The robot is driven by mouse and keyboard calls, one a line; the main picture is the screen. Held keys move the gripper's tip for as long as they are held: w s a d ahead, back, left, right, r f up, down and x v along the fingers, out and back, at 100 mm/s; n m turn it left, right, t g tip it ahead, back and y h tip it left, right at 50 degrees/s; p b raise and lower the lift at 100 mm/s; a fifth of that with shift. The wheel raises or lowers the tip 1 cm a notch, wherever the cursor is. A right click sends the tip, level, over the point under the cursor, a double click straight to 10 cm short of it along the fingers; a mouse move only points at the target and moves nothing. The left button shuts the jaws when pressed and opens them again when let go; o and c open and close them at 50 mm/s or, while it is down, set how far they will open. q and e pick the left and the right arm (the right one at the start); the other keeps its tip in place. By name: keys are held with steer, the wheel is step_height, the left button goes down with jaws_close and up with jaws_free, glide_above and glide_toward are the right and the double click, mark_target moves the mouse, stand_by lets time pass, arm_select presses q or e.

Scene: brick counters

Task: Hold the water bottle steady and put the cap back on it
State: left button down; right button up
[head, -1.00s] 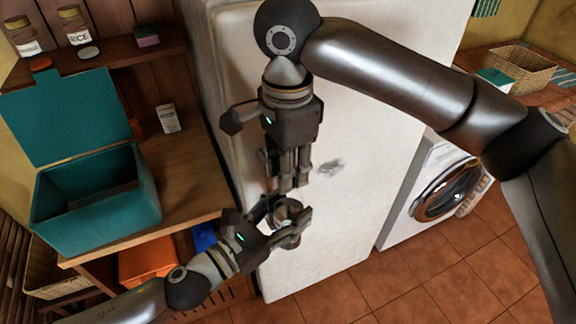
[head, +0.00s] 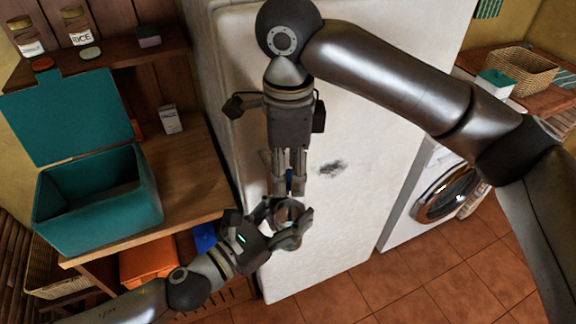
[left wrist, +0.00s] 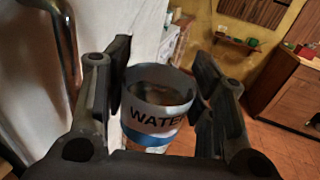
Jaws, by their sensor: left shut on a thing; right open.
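The water bottle (head: 288,213) is in the jaws of my left gripper (head: 290,222), in front of the white fridge. In the left wrist view the bottle (left wrist: 158,112) stands between the two fingers, with a WATER label, a blue band and a dark, open-looking top. My right gripper (head: 290,188) points down just above the bottle, its fingers open. A small blue piece (head: 289,177) shows between the right fingers; I cannot tell whether it is the cap. The cap is not clearly seen elsewhere.
The white fridge (head: 350,120) is close behind both grippers. A teal open box (head: 100,215) stands on the wooden counter (head: 195,185) at left. A washing machine (head: 412,205) stands at right on clear tiled floor.

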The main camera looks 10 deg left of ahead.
steer(key=shift+r, duration=2.25)
steer(key=shift+w, duration=0.1)
steer(key=shift+c, duration=0.5)
